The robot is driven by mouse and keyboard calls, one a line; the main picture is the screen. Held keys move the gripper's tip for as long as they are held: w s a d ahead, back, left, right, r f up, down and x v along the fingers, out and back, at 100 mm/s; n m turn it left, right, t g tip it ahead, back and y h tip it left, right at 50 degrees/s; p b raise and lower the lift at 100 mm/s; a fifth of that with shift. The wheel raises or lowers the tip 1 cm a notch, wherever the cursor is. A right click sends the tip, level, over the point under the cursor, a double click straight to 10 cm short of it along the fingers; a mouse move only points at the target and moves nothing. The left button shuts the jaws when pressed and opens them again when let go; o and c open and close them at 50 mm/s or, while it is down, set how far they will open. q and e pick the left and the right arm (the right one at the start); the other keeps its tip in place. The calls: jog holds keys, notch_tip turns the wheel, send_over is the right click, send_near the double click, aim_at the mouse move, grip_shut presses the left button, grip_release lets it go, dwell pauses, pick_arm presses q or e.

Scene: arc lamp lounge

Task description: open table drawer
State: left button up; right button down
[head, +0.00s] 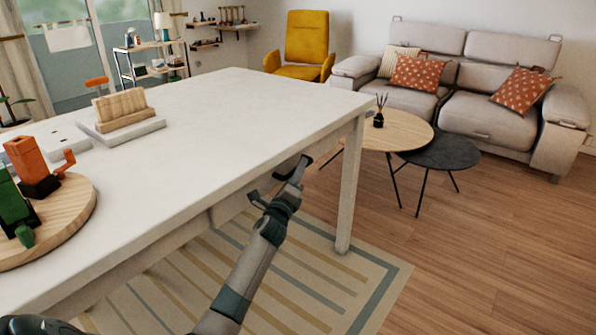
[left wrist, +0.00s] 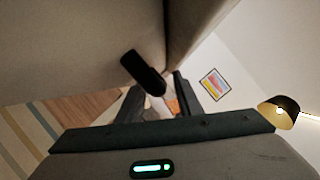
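The white table (head: 230,120) fills the left and middle of the head view. Part of a pale drawer front (head: 228,207) shows under its near edge. My left gripper (head: 279,183) is below that edge, near the right-hand table leg, with its fingers apart. In the left wrist view a short dark handle (left wrist: 143,72) stands out from a pale grey face, just ahead of and between the spread fingers of my left gripper (left wrist: 157,92). I cannot tell whether the fingers touch it. The drawer's opening is hidden. My right gripper is not in view.
A wooden board (head: 75,215) with orange and green objects sits on the table, with a wooden block stand (head: 122,108) behind. A table leg (head: 350,190) stands right of my gripper. Round side tables (head: 400,130) and a sofa (head: 490,105) are farther right. Floor between is clear.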

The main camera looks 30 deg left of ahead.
pick_arm(q)
jog(key=shift+w, duration=0.1)
jog(key=shift+c, duration=0.4)
grip_shut()
jog(key=shift+d, duration=0.1)
